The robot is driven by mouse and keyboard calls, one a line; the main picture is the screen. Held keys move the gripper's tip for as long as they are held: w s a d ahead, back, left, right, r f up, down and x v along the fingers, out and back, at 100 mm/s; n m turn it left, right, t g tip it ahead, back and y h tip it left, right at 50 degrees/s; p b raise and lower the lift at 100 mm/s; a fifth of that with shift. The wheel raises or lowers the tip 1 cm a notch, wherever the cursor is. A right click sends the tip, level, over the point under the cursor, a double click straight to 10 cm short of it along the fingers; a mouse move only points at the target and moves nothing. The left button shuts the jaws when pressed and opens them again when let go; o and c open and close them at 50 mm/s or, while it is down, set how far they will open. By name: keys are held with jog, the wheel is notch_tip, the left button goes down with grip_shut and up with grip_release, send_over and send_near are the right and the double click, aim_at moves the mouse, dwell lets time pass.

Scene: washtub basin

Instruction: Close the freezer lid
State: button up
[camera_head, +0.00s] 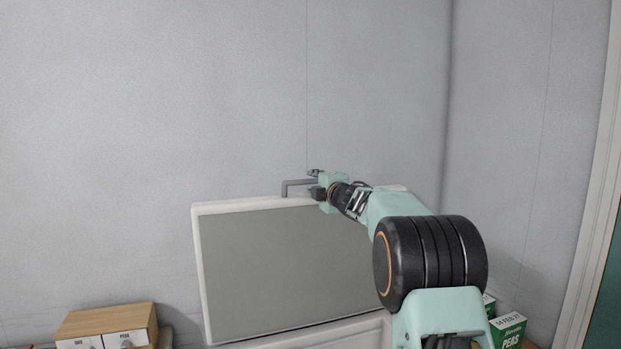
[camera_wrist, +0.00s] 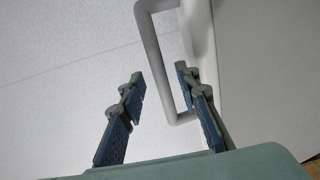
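The freezer lid (camera_head: 270,268) stands raised, nearly upright, with its grey panel framed in white. Its grey handle (camera_head: 290,184) sticks up from the lid's top edge, and the handle also shows in the wrist view (camera_wrist: 152,48) as a bent bar. My gripper (camera_head: 316,182) is at the top edge of the lid, beside the handle. In the wrist view my gripper (camera_wrist: 159,73) has its two fingers spread apart, with a handle bar between or just beyond the tips. I cannot tell whether a finger touches it. The freezer body (camera_head: 345,335) shows only partly below the lid.
A small wooden drawer box (camera_head: 108,322) stands at the lower left. Green and white peas cartons (camera_head: 507,330) stand at the lower right, partly behind my arm. A plain grey wall (camera_head: 130,110) rises behind the lid. A door frame (camera_head: 592,200) is at the far right.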

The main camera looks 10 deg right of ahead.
aim_at(311, 182)
jog(key=shift+p+x, duration=0.75)
jog(key=shift+x, duration=0.95)
jog(key=shift+c, duration=0.4)
grip_shut()
